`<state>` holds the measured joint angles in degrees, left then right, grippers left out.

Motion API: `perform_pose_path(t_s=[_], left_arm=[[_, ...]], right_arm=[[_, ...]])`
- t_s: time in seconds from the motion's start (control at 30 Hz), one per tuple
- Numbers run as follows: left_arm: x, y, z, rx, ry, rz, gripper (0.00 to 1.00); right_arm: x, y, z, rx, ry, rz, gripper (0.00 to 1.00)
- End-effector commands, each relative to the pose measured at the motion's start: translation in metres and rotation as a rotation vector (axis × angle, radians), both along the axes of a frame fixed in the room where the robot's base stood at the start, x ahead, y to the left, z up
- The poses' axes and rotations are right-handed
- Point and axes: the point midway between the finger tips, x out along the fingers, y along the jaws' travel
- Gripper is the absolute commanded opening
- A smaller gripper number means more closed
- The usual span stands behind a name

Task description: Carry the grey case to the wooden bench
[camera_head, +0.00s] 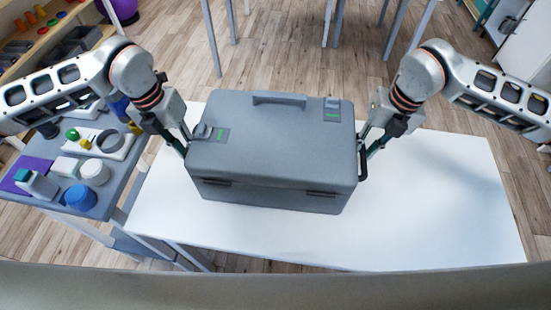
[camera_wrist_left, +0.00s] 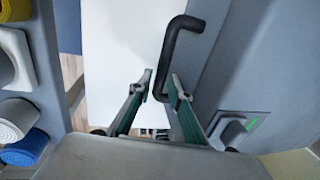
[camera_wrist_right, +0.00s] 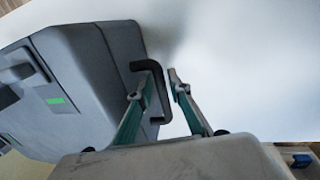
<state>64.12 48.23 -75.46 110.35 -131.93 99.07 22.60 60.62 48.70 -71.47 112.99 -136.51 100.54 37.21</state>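The grey case (camera_head: 270,145) rests on a white table (camera_head: 440,200), lid shut, with a top handle and latches. My left gripper (camera_head: 184,150) is at its left end. In the left wrist view my left gripper (camera_wrist_left: 160,80) is open, with the dark side handle (camera_wrist_left: 183,38) reaching down between its fingers. My right gripper (camera_head: 366,150) is at the right end. In the right wrist view my right gripper (camera_wrist_right: 161,75) is open, with the other side handle (camera_wrist_right: 160,112) between its fingers, close to the left finger. I cannot make out a wooden bench.
A grey side table (camera_head: 115,190) with tubs, rolls and small items stands close on the left. Wooden shelves (camera_head: 60,25) with coloured pieces are at the upper left. Pale table legs (camera_head: 395,30) stand behind. The white table is clear to the right of the case.

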Motion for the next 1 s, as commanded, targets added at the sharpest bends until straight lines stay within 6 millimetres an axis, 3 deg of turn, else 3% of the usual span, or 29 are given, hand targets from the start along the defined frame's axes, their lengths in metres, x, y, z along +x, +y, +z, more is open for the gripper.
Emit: perform_pose_path(t_s=[0.43, 0.47, 0.53, 1.0], left_arm=[[-0.0003, -0.0021, -0.011, 0.0, -0.001, 0.0, 0.19], [-0.0003, -0.0021, -0.011, 0.0, -0.001, 0.0, 0.16], [-0.0003, -0.0021, -0.0109, 0.0, -0.001, 0.0, 0.0], [0.0006, -0.0024, -0.0085, -0.001, -0.003, 0.0, 0.0]], right_arm=[[0.0001, 0.0021, -0.011, 0.0, 0.0, 0.0, 0.19], [0.0002, 0.0021, -0.011, 0.0, 0.0, 0.0, 0.16], [0.0001, 0.0021, -0.011, 0.0, 0.0, 0.0, 0.0], [0.0009, 0.0024, -0.0087, 0.001, -0.003, -0.001, 0.0]])
